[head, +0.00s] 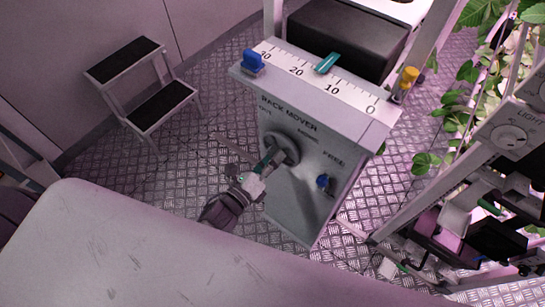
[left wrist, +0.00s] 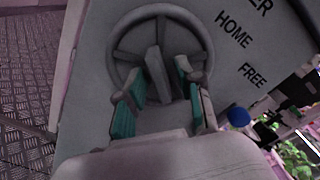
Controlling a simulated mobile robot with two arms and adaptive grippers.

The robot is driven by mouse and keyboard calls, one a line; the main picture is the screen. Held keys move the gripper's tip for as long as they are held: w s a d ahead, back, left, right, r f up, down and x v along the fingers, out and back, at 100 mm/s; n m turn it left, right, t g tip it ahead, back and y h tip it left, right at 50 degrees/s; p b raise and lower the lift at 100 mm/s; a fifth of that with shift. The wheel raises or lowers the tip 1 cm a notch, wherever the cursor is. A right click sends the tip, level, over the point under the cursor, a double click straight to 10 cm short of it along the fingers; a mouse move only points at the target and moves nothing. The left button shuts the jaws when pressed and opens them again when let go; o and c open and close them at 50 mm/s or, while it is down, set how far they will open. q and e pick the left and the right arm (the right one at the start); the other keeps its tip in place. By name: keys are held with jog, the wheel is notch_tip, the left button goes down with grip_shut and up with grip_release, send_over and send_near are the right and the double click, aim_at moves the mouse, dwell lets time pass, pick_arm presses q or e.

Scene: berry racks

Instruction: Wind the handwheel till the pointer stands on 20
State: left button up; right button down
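The grey rack mover box (head: 300,205) stands in the middle of the head view. Its teal pointer (head: 328,62) is on the white scale (head: 349,93) between 20 and 10, roughly midway. The handwheel (head: 289,143) is on the front face; its rim and spokes show in the left wrist view (left wrist: 121,45). My left gripper (head: 264,163) is at the wheel's lower left. In the left wrist view my left gripper (left wrist: 161,77) has its teal-padded fingers apart on both sides of a grey bar of the wheel. Small gaps seem to show; contact is unclear. My right gripper is not seen.
A blue knob (head: 323,182) is on the box's front, right of the wheel. A blue clip (head: 253,62) and a yellow knob (head: 409,75) are near the scale's ends. A step stool (head: 150,95) stands left. Plant racks (head: 405,208) crowd the right.

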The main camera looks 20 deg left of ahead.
pick_arm(q)
grip_shut()
